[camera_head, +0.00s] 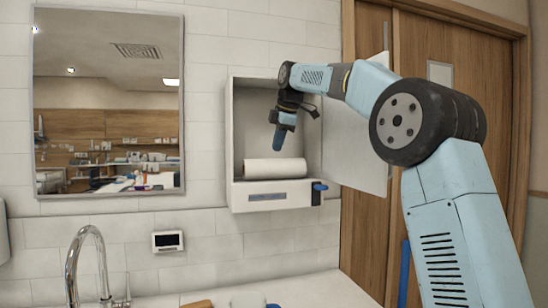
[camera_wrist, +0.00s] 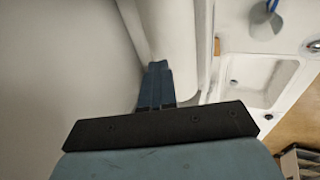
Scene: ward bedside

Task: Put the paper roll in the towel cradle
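The white paper roll (camera_head: 275,168) lies on its side, low inside the open white wall-mounted towel housing (camera_head: 236,130). It rests at the bottom, just behind the front lip; any cradle supports under it are hidden. My gripper (camera_head: 279,149) reaches into the housing from above, its blue fingers pointing down just above and behind the roll. In the wrist view the fingers (camera_wrist: 156,68) are close together with nothing seen between them. The roll (camera_wrist: 169,30) shows beside their tips; whether they touch it I cannot tell.
The housing's open door (camera_head: 352,150) stands out to the right, beside my arm. A blue latch (camera_head: 319,188) is on the lower right corner. Below are a sink tap (camera_head: 85,240) and a white counter (camera_head: 315,290). A mirror (camera_head: 108,105) hangs at left.

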